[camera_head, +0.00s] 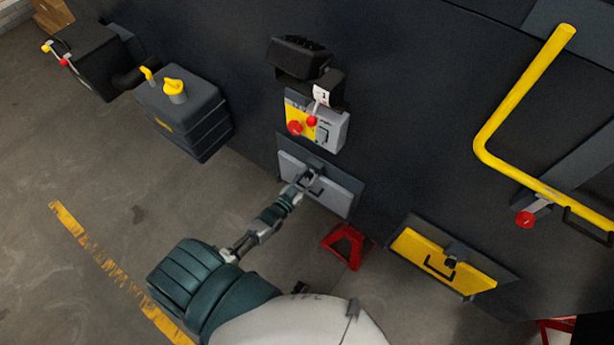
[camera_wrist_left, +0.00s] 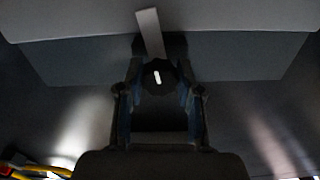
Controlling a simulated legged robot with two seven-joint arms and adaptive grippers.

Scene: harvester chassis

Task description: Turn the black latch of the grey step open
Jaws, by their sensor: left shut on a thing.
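The grey step (camera_head: 338,196) is a light grey panel with a dark handle, set in the dark chassis near the middle of the head view. Its black latch (camera_head: 308,174) sits at the panel's upper edge, partly hidden by my gripper. My left gripper (camera_head: 301,184) reaches up to it from the lower left and is shut on the latch. In the left wrist view the round black latch knob (camera_wrist_left: 159,77), with a white mark, lies between the two fingers. The grey step (camera_wrist_left: 80,18) fills the top of that view. My right gripper is not in view.
A control panel with a red knob (camera_head: 295,128) is just above the step. A yellow panel (camera_head: 430,262) with its own latch is at the lower right. A yellow rail (camera_head: 515,90) stands at the right. A red stand (camera_head: 346,246) is below the step. Floor at left is open.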

